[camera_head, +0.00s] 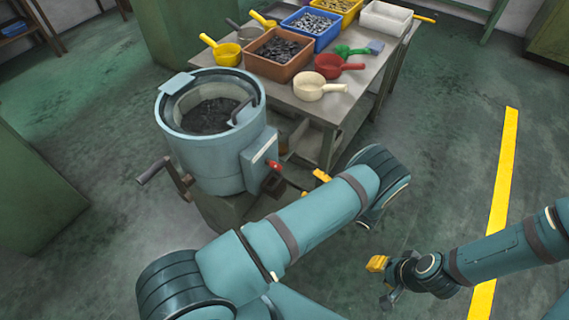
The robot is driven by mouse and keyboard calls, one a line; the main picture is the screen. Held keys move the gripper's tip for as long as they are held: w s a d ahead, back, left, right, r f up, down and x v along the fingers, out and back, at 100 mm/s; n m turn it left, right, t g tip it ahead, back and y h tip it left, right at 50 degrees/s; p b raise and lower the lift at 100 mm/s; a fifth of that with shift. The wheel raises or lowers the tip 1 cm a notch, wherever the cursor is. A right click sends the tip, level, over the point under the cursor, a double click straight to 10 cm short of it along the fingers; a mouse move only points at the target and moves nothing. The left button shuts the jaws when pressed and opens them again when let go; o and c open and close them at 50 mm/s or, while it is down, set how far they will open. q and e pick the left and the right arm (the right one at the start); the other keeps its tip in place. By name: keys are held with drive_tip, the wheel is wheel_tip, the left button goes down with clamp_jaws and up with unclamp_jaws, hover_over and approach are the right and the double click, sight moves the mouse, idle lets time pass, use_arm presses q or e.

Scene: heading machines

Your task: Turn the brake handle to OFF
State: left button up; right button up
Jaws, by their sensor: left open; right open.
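A blue-grey drum machine (205,140) stands at centre left with dark small parts inside its bowl. On its right side a box carries a short lever with a red knob (273,164). A dark crank handle (165,176) sticks out on its lower left. I cannot tell for sure which of these is the brake handle, and no OFF mark is readable. My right gripper (382,280) is open and empty above the floor at lower right.
A metal table (335,108) behind and right of the machine holds bins of small parts, among them an orange-brown bin (279,55) and a blue bin (312,28), plus several scoops. Green cabinets stand at left. The floor around the yellow line (504,170) is clear.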

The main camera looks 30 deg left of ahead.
sight(278, 167)
use_arm(q)
drive_tip(key=a, duration=1.3)
drive_tip(key=shift+w+a, duration=0.2)
drive_tip(key=shift+w, duration=0.2)
clamp_jaws()
